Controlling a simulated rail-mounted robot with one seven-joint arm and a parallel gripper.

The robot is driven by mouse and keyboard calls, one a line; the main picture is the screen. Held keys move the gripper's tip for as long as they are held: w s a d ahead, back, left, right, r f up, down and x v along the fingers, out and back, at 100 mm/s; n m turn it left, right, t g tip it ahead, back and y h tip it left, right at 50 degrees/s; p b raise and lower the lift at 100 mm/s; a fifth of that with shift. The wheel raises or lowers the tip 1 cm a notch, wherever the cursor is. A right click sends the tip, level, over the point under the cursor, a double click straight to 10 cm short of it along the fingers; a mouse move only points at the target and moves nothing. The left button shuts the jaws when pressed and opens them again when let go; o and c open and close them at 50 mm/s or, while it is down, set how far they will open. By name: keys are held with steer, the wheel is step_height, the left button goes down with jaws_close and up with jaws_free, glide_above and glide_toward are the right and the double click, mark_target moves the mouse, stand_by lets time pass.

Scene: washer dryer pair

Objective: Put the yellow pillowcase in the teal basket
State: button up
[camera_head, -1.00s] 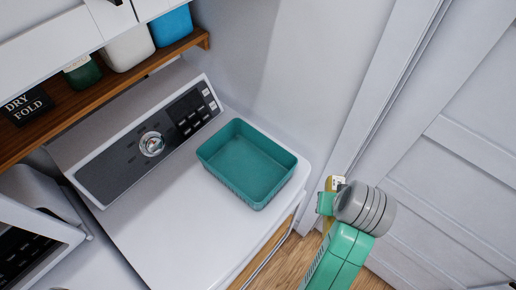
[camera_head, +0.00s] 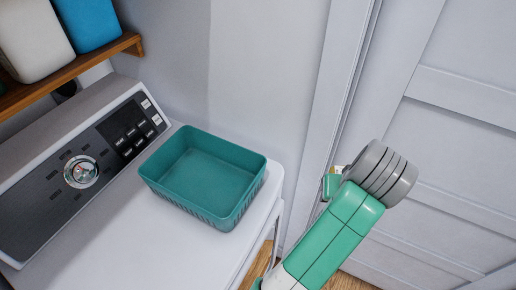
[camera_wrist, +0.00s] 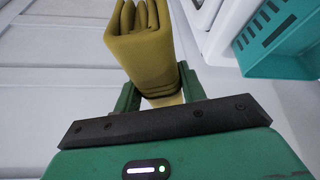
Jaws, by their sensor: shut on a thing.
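The yellow pillowcase (camera_wrist: 145,45) is a folded mustard-coloured cloth between the fingers of my gripper (camera_wrist: 160,92) in the wrist view. My gripper is shut on it. In the head view my gripper (camera_head: 330,185) is mostly hidden behind my arm, right of the dryer top, and the pillowcase is largely hidden there. The teal basket (camera_head: 205,175) is empty and upright on the white machine top, left of my gripper and apart from it. Its slotted side also shows in the wrist view (camera_wrist: 285,45) at the upper right, apart from the pillowcase.
The white machine (camera_head: 130,245) has a dark control panel (camera_head: 95,160) with a dial behind the basket. A wooden shelf (camera_head: 95,65) with a white and a blue container (camera_head: 90,22) hangs upper left. A white door (camera_head: 455,130) stands close at right. Open floor shows between machine and door.

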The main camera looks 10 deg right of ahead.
steer(key=w+a+r+n+y, duration=0.25)
steer(key=w+a+n, duration=0.55)
steer(key=w+a, duration=1.45)
steer(key=shift+n+y, duration=0.55)
steer(key=shift+n, duration=0.05)
steer(key=b+x, duration=0.2)
steer(key=x, duration=0.2)
steer(key=s+b+x, duration=0.1)
steer(key=b+x, duration=0.1)
steer(key=x, duration=0.3)
steer(key=s+b+x, duration=0.1)
steer(key=b+x, duration=0.1)
steer(key=x, duration=0.2)
steer(key=shift+w+a+f, duration=0.15)
steer(key=shift+a+f, duration=0.25)
steer(key=shift+f, duration=0.3)
steer(key=shift+f+b, duration=0.45)
steer(key=shift+f, duration=0.15)
steer(key=o, duration=1.2)
